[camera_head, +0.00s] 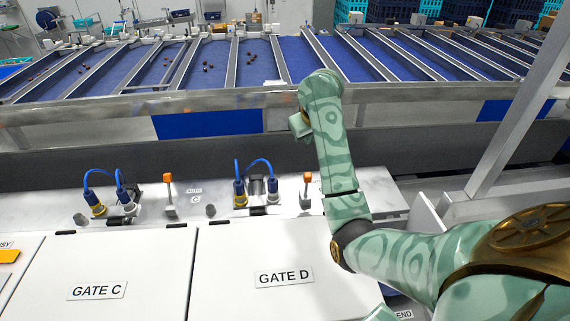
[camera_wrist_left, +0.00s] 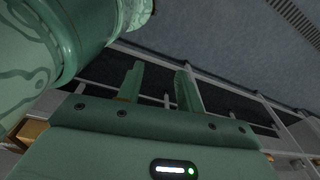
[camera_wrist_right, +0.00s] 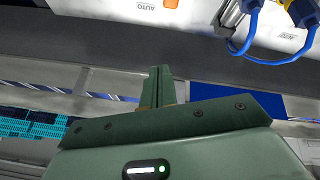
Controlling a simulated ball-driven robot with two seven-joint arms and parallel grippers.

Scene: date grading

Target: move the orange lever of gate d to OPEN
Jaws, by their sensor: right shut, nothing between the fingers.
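The gate d lever (camera_head: 307,180) stands upright on the white ledge behind the GATE D panel (camera_head: 245,265), with an orange tip. My right arm passes just right of it. My right gripper (camera_head: 298,124) is partly hidden behind my forearm, beyond and above the lever and apart from it. In the right wrist view my right gripper (camera_wrist_right: 159,86) is shut and empty; an orange tip (camera_wrist_right: 170,3), apparently this lever's, shows at the top edge beside an AUTO label (camera_wrist_right: 146,6). My left gripper (camera_wrist_left: 159,80) is open and empty, seen only in the left wrist view. No OPEN label is readable.
Blue hoses (camera_head: 258,170) on fittings stand left of the lever. The gate c lever (camera_head: 168,190), also orange-tipped, stands farther left, behind the GATE C panel (camera_head: 75,260). A metal rail (camera_head: 180,104) and blue lanes with dates lie behind. A slanted post (camera_head: 520,115) stands at right.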

